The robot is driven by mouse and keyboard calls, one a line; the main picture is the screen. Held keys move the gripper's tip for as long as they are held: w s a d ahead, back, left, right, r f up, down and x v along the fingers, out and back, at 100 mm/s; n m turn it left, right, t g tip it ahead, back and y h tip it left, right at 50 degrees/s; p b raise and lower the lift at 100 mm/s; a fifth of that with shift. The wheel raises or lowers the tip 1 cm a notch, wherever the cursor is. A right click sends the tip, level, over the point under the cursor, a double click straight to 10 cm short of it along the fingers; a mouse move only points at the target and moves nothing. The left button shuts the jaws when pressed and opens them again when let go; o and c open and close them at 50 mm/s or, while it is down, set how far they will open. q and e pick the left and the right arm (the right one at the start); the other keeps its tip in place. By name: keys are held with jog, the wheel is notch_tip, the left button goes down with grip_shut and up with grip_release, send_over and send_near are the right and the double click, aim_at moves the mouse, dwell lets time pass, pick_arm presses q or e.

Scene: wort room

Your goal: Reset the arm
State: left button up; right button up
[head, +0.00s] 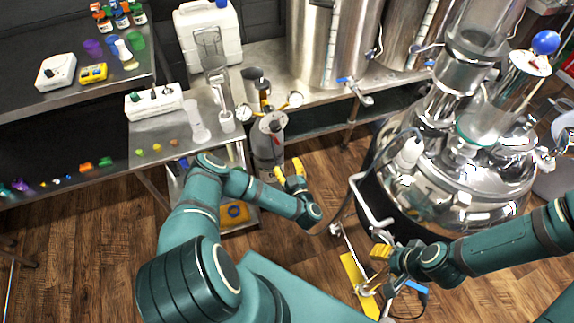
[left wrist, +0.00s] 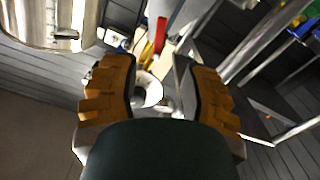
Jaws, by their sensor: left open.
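My left arm comes in from the left in the head view and reaches toward the middle. Its gripper (head: 289,172) has yellow fingers that stand apart, beside a grey metal cylinder (head: 266,143) on the far side. In the left wrist view the left gripper (left wrist: 160,92) shows two orange-yellow fingers spread wide, with no object held between them. My right arm comes in from the right edge. Its gripper (head: 381,252) has yellow fingers near the base of the large steel vessel (head: 455,180); whether they are open or shut is too small to tell.
A steel bench (head: 270,78) carries a white canister (head: 208,38) and tall steel tanks (head: 335,40). A left shelf (head: 110,90) holds small bottles and a white device (head: 56,72). The steel vessel fills the right side. Wooden floor (head: 110,240) is clear at lower left.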

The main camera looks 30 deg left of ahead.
pick_arm(q)
jog(key=w+d+r+m+t+h, duration=0.25)
jog(key=w+d+m+h, duration=0.25)
jog(key=d+h, duration=0.3)
jog(key=s+d+r+m+g+h, duration=0.15)
jog(key=s+d+m+h, duration=0.3)
jog(key=d+h, duration=0.45)
jog(key=s+d+r+m+g, duration=0.1)
jog(key=s+r+g, duration=0.1)
jog(key=s+g, duration=0.3)
jog(key=s+d+r+m+g, duration=0.1)
jog(key=s+r+g, duration=0.2)
jog(key=s, duration=1)
jog(key=g, duration=0.3)
jog(key=shift+s+d+r+h, duration=0.15)
jog(key=shift+s+r+h, duration=0.05)
jog(key=shift+h, duration=0.2)
jog(key=shift+w+m, duration=0.1)
jog(key=shift+m, duration=0.15)
